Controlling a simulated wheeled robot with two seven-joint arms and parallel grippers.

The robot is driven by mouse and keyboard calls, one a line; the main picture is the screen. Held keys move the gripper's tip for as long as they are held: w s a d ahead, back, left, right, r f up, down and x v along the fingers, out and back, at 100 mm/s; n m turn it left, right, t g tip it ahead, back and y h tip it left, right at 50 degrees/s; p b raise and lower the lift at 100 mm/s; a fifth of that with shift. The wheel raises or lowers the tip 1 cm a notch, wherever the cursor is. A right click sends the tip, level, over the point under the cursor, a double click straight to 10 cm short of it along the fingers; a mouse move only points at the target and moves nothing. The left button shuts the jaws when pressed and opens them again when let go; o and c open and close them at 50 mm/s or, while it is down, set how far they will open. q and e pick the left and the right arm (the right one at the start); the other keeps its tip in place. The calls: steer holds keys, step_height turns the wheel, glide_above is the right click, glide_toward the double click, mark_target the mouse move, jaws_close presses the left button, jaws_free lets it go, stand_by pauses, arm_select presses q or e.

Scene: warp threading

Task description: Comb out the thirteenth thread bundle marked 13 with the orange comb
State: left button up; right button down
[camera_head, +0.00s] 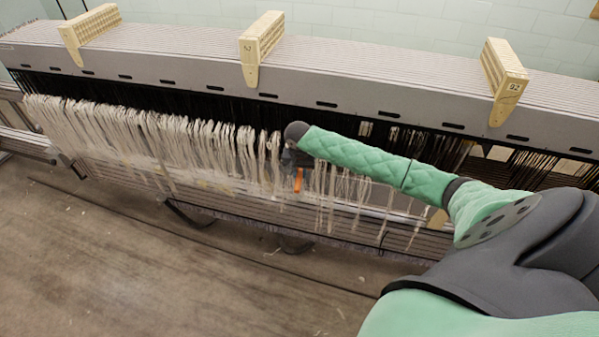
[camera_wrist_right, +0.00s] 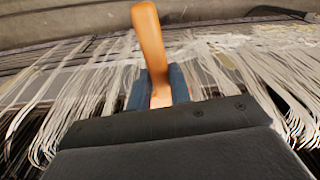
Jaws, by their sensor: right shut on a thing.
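White thread bundles (camera_head: 150,135) hang in a long row along the loom front in the head view. They thin out into sparse strands to the right of my gripper. My right gripper (camera_head: 297,160) is at the right end of the dense bundles, its arm reaching in from the right. It is shut on the orange comb (camera_head: 298,180), whose end shows below it. In the right wrist view the comb's orange handle (camera_wrist_right: 149,45) stands up between the blue-grey fingers (camera_wrist_right: 157,88), with threads on both sides. The comb's teeth are hidden. I cannot read a 13 mark. My left gripper is not in view.
A long grey loom beam (camera_head: 330,75) runs across the back, with cream numbered blocks (camera_head: 262,42) on top. Dark heddles hang under it. Metal rails (camera_head: 200,190) lie below the threads. The wooden floor (camera_head: 150,270) at the front left is clear.

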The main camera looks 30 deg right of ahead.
steer(key=shift+w+d, duration=0.1)
steer(key=shift+d, duration=0.05)
stand_by(0.3)
steer(key=shift+f, duration=1.65)
step_height(320, 180, down, 22)
steer(key=b, duration=0.4)
steer(key=shift+w+d, duration=0.2)
steer(key=shift+d, duration=0.1)
stand_by(0.7)
steer(key=shift+s+a+r, duration=0.1)
steer(key=shift+r, duration=0.05)
